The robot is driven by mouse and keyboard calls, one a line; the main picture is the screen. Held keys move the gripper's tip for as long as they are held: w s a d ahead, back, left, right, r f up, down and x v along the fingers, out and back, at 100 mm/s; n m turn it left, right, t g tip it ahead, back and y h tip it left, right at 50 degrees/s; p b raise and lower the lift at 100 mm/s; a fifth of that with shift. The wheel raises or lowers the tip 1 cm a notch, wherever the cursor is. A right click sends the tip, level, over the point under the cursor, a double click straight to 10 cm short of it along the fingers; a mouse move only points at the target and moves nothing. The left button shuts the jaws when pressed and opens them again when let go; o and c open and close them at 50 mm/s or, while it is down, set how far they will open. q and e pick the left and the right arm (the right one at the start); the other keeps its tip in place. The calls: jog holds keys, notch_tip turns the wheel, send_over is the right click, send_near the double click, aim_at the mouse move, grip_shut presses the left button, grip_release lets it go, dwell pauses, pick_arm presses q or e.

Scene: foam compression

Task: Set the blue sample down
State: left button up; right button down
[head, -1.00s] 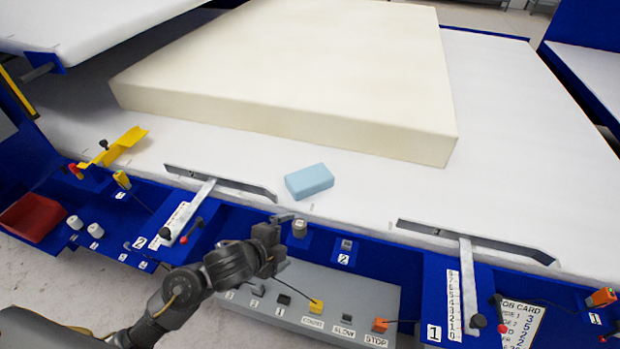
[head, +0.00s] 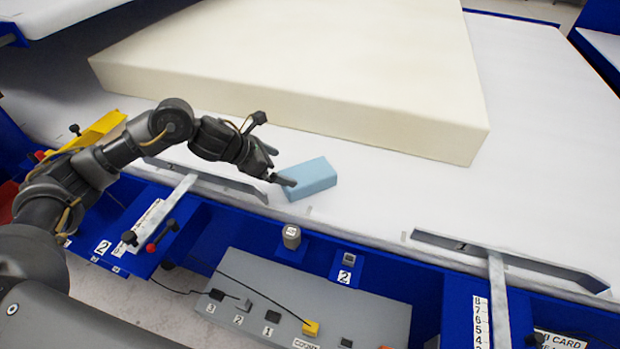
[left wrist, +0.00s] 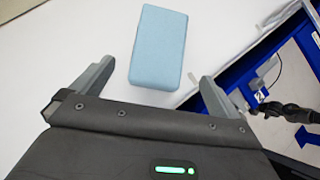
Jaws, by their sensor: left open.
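The blue sample (head: 312,177) is a light blue block resting on the white table surface (head: 370,195), in front of the large cream foam slab (head: 300,75). My left gripper (head: 283,168) is at the block's left end in the head view, with its fingers pointing at it. In the left wrist view the block (left wrist: 158,47) lies ahead of the open fingers (left wrist: 152,82), between their lines, with gaps on both sides. Nothing is held. My right gripper is not in view.
Metal guide rails (head: 500,258) run along the table's front edge. Below it is a grey control box (head: 300,310) with numbered buttons and a cable. A yellow bracket (head: 95,132) stands at the left behind my arm. White surface to the right of the block is clear.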

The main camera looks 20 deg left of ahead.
aim_at(305, 173)
pick_arm(q)
jog(key=shift+w+d+f, duration=0.25)
jog(key=shift+w+f, duration=0.05)
jog(key=shift+f, duration=0.05)
jog(key=x, duration=0.3)
jog(key=shift+w+d+f+p, duration=0.2)
jog(key=shift+f+p, duration=0.05)
jog(key=shift+p, duration=0.05)
jog(key=shift+w+d+f, duration=0.2)
jog(key=shift+d+f, duration=0.1)
jog(key=shift+w+d+f, duration=0.15)
jog(key=shift+w+d, duration=0.05)
jog(key=p+x, duration=0.1)
jog(key=x, duration=0.3)
jog(key=shift+w+d+p, duration=0.2)
jog(key=shift+d+p, duration=0.05)
jog(key=shift+p, duration=0.05)
jog(key=shift+f, duration=0.1)
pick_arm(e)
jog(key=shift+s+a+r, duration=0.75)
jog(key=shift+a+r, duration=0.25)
pick_arm(q)
jog(key=c, duration=1)
jog(key=shift+o, duration=0.2)
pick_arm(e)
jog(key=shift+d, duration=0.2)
